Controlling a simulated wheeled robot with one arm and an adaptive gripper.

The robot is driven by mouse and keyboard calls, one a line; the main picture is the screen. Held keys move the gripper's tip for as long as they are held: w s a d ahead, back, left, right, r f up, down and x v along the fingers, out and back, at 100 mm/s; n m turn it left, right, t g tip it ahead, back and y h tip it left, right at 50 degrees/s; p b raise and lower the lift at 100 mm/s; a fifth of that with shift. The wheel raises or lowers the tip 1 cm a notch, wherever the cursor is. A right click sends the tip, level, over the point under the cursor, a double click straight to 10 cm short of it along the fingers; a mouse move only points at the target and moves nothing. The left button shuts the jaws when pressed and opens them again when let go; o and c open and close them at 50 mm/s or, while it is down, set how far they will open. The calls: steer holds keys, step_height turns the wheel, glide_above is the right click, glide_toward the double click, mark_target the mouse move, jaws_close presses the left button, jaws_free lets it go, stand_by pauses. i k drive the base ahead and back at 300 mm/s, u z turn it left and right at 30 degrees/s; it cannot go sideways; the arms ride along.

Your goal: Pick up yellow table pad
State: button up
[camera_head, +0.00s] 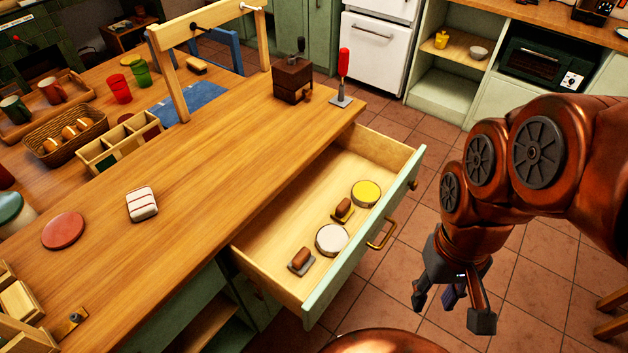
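A round yellow-topped pad or tin (366,193) with a pale rim lies in the open drawer (272,222), toward its right end. I cannot tell for certain that it is the table pad. A small flat yellow round thing (130,59) also lies at the far left of the bench. My gripper (450,308) hangs over the floor, outside and in front of the drawer. Its fingers are spread, with nothing between them. It is apart from the drawer and its contents.
The drawer also holds a white-topped round tin (331,240) and two brown-handled blocks, one yellow-based (343,209), one grey-based (301,261). A red disc (63,231) and a striped white block (142,204) lie on the wooden top. The drawer's front panel and brass handle (382,234) stand nearest my gripper.

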mark_target(344, 211)
steer(key=u, duration=0.55)
steer(key=k, duration=1.25)
steer(key=u, duration=1.35)
steer(key=i, duration=1.15)
steer(key=z, duration=0.65)
steer(key=i, duration=0.6)
steer(key=z, duration=0.6)
